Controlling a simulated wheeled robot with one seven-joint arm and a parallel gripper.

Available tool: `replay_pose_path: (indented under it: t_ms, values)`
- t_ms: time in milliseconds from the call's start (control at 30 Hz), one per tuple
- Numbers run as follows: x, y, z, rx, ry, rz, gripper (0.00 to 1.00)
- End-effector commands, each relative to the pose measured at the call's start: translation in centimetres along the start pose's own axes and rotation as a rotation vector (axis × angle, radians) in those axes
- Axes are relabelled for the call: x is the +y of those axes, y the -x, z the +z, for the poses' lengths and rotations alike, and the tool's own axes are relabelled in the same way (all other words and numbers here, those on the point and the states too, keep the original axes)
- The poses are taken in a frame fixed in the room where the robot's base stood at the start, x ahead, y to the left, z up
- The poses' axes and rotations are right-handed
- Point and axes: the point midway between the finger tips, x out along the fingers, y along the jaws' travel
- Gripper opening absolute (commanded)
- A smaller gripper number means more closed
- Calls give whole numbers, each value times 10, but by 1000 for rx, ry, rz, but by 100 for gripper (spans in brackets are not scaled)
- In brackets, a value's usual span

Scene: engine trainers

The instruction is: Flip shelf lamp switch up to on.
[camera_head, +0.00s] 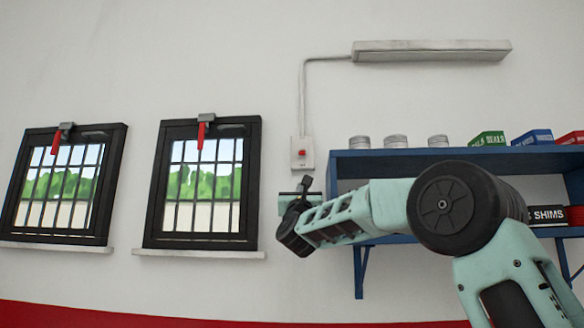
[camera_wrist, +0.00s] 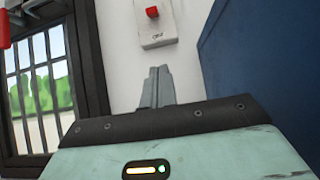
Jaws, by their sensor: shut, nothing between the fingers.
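The lamp switch is a white wall box (camera_head: 303,160) with a small red toggle (camera_head: 302,153), left of the blue shelf. A conduit runs from it up to the long shelf lamp (camera_head: 431,51), which looks unlit. In the wrist view the switch box (camera_wrist: 156,31) and its red toggle (camera_wrist: 152,12) are at the top, with small lettering below the toggle. I cannot tell the toggle's position for sure. My gripper (camera_head: 305,183) is just below the box in the head view. In the wrist view its fingers (camera_wrist: 158,72) are shut and empty, pointing toward the box, apparently not touching the toggle.
The blue shelf (camera_head: 345,170) with tins (camera_head: 396,141) and colored boxes (camera_head: 533,137) is close on the right. Its side panel (camera_wrist: 245,75) shows in the wrist view. A barred window (camera_head: 206,180) with a red-handled latch (camera_head: 201,135) is to the left. The wall between is bare.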

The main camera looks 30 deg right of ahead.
Motion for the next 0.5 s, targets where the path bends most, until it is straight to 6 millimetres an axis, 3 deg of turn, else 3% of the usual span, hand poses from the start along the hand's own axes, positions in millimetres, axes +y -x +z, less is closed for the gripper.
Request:
replay_pose_path:
  t_ms: [267,500]
  values:
    - [1,-4,1,2,3,3,0]
    - [2,-39,5,2,3,3,0]
